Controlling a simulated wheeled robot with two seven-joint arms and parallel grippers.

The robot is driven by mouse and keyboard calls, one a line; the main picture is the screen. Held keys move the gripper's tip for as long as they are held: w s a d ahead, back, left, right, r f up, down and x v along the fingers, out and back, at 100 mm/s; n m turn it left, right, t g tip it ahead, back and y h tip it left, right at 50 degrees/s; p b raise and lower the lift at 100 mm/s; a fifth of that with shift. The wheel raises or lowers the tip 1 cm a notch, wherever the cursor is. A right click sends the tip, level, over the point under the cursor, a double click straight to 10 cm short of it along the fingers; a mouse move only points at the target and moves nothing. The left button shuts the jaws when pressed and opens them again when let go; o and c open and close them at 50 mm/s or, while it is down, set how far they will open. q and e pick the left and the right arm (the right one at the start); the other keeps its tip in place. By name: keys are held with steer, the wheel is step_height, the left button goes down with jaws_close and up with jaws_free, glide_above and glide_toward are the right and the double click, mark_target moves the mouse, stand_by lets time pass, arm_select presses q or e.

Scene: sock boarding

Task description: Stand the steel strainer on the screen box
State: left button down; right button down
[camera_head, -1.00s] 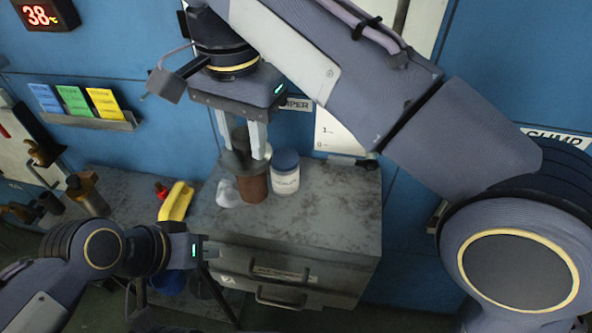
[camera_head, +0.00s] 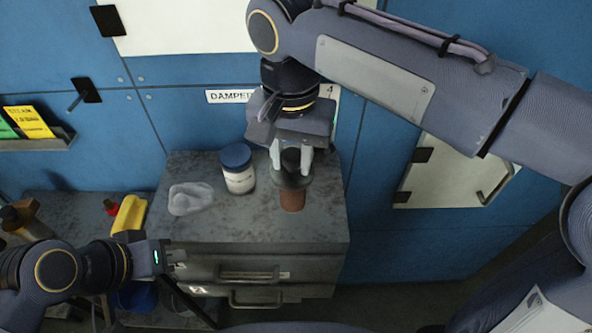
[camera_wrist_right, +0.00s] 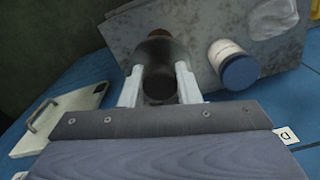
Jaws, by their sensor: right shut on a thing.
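The steel strainer (camera_head: 292,199) has a dark upper part with a wide flange and a reddish-brown lower part. My right gripper (camera_head: 291,158) is shut on its dark upper part and holds it upright over the right part of the grey box top. The wrist view shows the strainer (camera_wrist_right: 158,58) between the fingers (camera_wrist_right: 158,88). I cannot tell whether its foot touches the top. The grey drawer-fronted box (camera_head: 230,228), seemingly the screen box, stands against the blue wall. My left gripper (camera_head: 176,257) is at the box's front left; its finger gap is unclear.
A white jar with a blue lid (camera_head: 237,170) stands left of the strainer on the box. A crumpled clear item (camera_head: 190,198) lies further left. A yellow object (camera_head: 129,214) is on the lower surface at left. The front middle of the top is clear.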

mark_target(296, 170)
steer(key=shift+d+f, duration=0.3)
steer(key=shift+f, duration=1.7)
steer(key=c, duration=1.1)
jaws_free()
